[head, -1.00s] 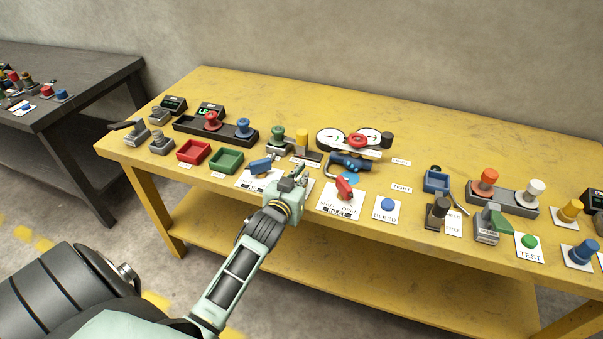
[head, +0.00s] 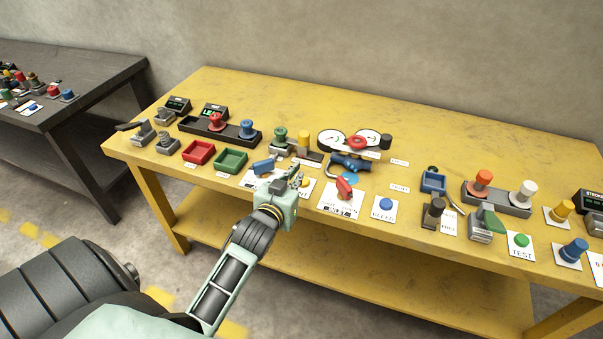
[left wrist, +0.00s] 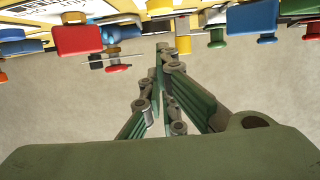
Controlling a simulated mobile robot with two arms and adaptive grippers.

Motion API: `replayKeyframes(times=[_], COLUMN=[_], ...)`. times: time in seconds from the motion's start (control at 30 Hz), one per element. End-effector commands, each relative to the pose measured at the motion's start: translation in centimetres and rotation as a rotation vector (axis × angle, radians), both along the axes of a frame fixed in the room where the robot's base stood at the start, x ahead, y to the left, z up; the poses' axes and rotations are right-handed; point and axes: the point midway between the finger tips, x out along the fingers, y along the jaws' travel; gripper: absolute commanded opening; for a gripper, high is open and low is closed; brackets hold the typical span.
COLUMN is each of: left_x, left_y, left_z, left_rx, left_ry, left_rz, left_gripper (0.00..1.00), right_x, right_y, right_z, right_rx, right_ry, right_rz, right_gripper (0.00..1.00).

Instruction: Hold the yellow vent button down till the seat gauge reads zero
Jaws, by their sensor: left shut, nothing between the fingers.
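The yellow vent button (head: 305,184) sits on a white label plate at the front of the yellow bench, partly hidden behind my left gripper. My left gripper (head: 296,173) is shut and empty, at the button's left in the head view. I cannot tell whether it touches the button. In the left wrist view its closed fingers (left wrist: 161,48) meet at a tip. Two round white dials, a left one (head: 330,141) and a right one (head: 369,136), stand behind. Their captions and needle readings are too small to read. My right gripper is out of view.
The bench's back strip is clear.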

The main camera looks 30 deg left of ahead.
Motion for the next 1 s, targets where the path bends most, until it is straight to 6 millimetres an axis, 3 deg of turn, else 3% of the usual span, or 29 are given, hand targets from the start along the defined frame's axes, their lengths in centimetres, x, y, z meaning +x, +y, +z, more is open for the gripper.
replayKeyframes(times=[0.1, 0.3, 0.9, 1.0], left_x=[-2.1, -3.8, -4.0, -4.0], left_y=[-0.5, -0.9, -0.9, -1.1], left_z=[0.4, 1.0, 1.2, 0.2], left_rx=[0.000, 0.000, 0.001, -0.001], left_ry=[0.000, -0.002, -0.003, 0.015], left_rz=[0.000, 0.000, 0.000, -0.004], left_gripper=[0.00, 0.00, 0.00, 0.00], right_x=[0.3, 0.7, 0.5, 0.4], right_y=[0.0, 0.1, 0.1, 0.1], right_z=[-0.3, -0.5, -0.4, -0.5], right_rx=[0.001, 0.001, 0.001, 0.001], right_ry=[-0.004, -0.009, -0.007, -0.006], right_rz=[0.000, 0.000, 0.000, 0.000], right_gripper=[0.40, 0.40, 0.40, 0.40])
